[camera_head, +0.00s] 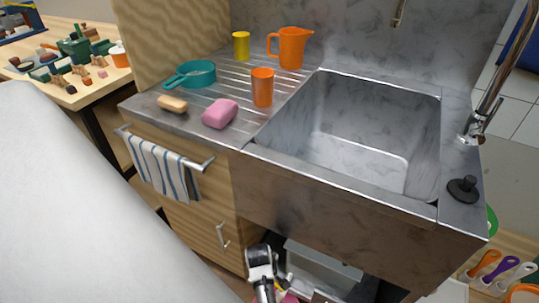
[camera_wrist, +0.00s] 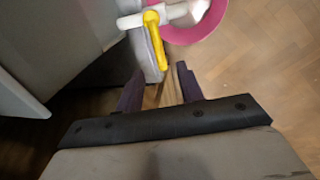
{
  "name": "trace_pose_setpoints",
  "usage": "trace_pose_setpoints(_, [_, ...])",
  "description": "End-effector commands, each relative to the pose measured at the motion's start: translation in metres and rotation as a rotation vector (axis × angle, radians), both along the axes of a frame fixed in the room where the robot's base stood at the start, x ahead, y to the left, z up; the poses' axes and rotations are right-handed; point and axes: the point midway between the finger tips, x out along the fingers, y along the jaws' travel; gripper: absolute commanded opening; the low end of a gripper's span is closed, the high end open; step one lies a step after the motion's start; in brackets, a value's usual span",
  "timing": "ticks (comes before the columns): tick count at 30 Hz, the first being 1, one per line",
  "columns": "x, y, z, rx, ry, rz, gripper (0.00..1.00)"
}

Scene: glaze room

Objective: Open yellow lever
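The yellow lever (camera_wrist: 155,42) shows at the top of the wrist view. It sits on a white pipe fitting (camera_wrist: 135,20) and hangs down from it in the picture. My gripper (camera_wrist: 160,78) has its two dark fingers apart, with nothing held between them. The lever's lower end is just beyond the fingertips in the picture, and I see no contact. In the head view my arm's white and black end (camera_head: 262,265) is low, in front of the open space under the sink.
A pink round bucket or bowl (camera_wrist: 205,28) is beside the pipe, above a wooden floor. A grey panel (camera_wrist: 75,35) stands close on the left. In the head view, the sink (camera_head: 350,125) and its front are above my arm, with a drawer cabinet (camera_head: 200,215) at left.

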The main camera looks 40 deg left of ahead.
Motion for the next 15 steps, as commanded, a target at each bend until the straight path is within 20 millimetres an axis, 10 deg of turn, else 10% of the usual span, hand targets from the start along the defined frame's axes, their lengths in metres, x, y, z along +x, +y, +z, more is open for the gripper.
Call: trace_pose_setpoints(15, [0.014, 0.004, -0.069, 0.002, 0.0, -0.001, 0.37])
